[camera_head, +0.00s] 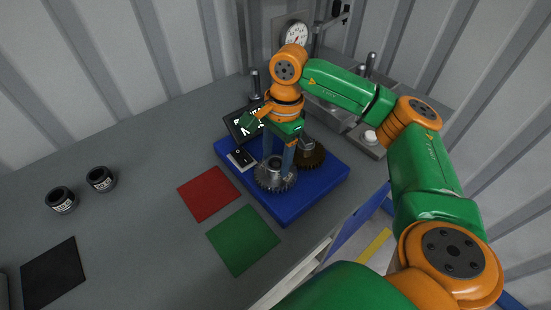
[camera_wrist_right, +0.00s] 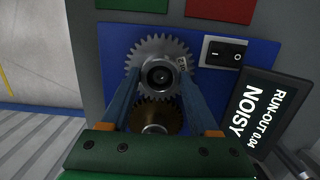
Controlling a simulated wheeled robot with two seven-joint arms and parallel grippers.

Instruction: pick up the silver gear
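The silver gear (camera_head: 270,184) lies flat on the blue plate, with its round hub standing up in the middle. It also shows in the right wrist view (camera_wrist_right: 149,50). My right gripper (camera_head: 277,158) points down over it. Its two blue fingers are apart, and in the wrist view their tips (camera_wrist_right: 161,80) appear on either side of the hub. I cannot tell whether they touch it. A bronze-brown gear (camera_head: 316,158) sits beside the silver one, partly hidden by the gripper; it also shows between the fingers in the wrist view (camera_wrist_right: 171,115). My left gripper is not in view.
The blue plate (camera_head: 291,212) also carries a switch box (camera_head: 241,159) and a display reading "NOISY" (camera_wrist_right: 285,110). Red (camera_head: 208,193) and green (camera_head: 243,239) mats lie in front. Two black cylinders (camera_head: 61,200) and a black mat (camera_head: 52,273) are at left. The grey table between is clear.

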